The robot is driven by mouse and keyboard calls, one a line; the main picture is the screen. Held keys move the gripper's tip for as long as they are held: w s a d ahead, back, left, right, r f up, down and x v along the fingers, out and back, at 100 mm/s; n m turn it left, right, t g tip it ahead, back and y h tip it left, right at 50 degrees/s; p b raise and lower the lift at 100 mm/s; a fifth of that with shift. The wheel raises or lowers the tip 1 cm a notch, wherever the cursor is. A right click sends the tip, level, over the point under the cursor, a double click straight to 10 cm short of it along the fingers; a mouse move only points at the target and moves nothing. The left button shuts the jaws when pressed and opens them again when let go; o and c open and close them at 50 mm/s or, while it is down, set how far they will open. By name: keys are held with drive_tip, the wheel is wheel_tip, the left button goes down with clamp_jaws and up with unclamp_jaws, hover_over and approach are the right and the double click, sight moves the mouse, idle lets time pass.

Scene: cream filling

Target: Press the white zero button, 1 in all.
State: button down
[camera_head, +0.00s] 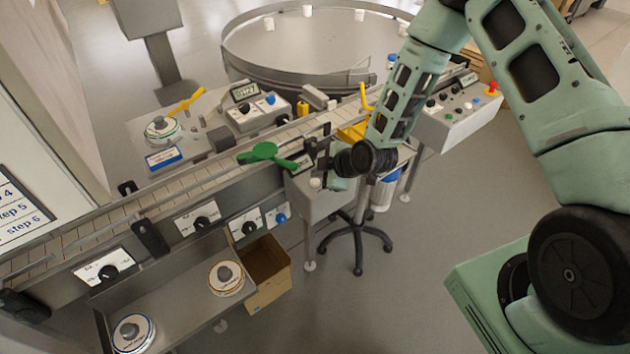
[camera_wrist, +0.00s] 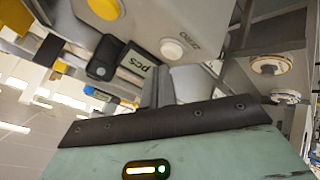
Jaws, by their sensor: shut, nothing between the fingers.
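The white zero button (camera_wrist: 172,48) is a round white knob on a light grey panel in the wrist view, with a small printed label beside it. My gripper (camera_wrist: 160,72) is shut and empty, its fingertips just below the button in that view. I cannot tell whether they touch it. A display marked "pcs" (camera_wrist: 128,62) is left of the fingers. In the head view, my gripper (camera_head: 322,170) is in front of the grey machine box (camera_head: 322,200) beside the conveyor. Its fingertips are hard to make out there.
A larger yellow button (camera_wrist: 104,8) is on the same panel. A green-handled lever (camera_head: 265,153) sticks out left of my gripper. The conveyor (camera_head: 190,180) runs behind it, and a yellow part (camera_head: 352,132) stands close to my arm. A wheeled stand (camera_head: 357,240) is below.

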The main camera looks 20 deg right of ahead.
sight(318, 183)
drive_tip(key=shift+f+b, duration=0.35)
drive_tip(key=shift+f, duration=0.05)
drive_tip(key=shift+f+b, duration=0.45)
drive_tip(key=shift+b, duration=0.05)
idle(0.7)
drive_tip(key=shift+r, duration=0.1)
drive_tip(key=shift+r+p, duration=0.5)
drive_tip(key=shift+r, duration=0.3)
drive_tip(key=shift+r, duration=0.15)
drive_tip(key=shift+r+p, duration=1.5)
drive_tip(key=shift+r, duration=0.95)
